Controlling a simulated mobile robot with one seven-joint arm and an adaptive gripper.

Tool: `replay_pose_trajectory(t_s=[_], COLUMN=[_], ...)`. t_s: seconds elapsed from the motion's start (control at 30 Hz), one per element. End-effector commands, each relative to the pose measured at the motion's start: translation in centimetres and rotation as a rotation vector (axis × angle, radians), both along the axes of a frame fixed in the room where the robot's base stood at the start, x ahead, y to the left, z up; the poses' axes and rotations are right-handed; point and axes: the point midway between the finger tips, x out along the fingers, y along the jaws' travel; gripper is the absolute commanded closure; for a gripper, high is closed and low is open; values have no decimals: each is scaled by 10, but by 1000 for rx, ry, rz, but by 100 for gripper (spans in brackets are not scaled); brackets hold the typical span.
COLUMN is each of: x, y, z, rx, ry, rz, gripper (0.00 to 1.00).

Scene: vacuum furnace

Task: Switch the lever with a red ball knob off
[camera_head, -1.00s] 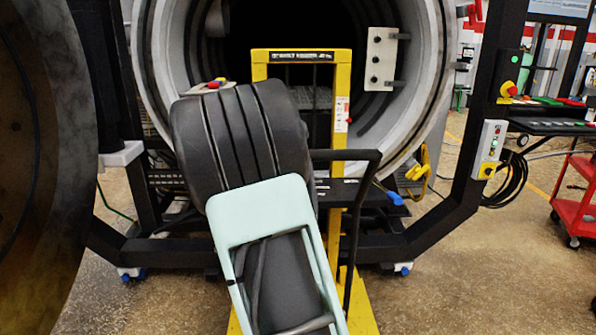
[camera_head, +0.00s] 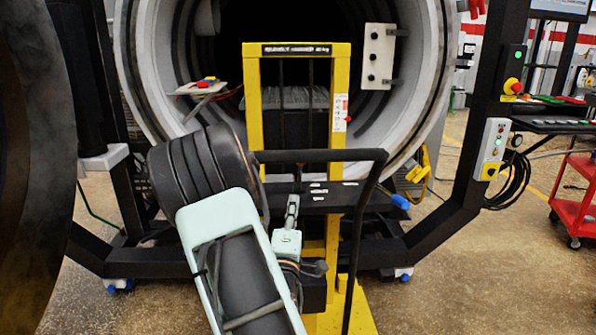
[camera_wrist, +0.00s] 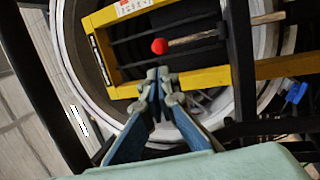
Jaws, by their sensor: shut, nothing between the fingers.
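The red ball knob (camera_wrist: 159,46) shows in the wrist view, above the fingertips, in front of the yellow frame's opening. Its thin lever rod (camera_wrist: 197,38) runs from the knob to the right. I cannot make out the knob in the head view. My gripper (camera_wrist: 160,80) is shut and empty, its tips below the knob in the picture and apparently apart from it. In the head view my gripper (camera_head: 292,203) points upward in front of the lower part of the yellow lift frame (camera_head: 342,80).
A black push handle (camera_head: 320,155) crosses just above my gripper. The round furnace opening (camera_head: 400,130) is behind the yellow frame. A control box (camera_head: 492,148) hangs on a black post at the right, with a red cart (camera_head: 575,195) beyond. Floor at the lower right is clear.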

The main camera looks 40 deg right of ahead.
Motion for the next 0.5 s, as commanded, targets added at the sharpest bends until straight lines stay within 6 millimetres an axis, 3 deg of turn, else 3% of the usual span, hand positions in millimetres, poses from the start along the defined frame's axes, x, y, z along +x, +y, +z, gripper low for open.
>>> replay_pose_trajectory(t_s=[0.17,0.5], x=[15,65], y=[-14,-59], z=[6,25], rx=[-1,0], ry=[-3,-4], rz=[-2,-1], gripper=[100,100])
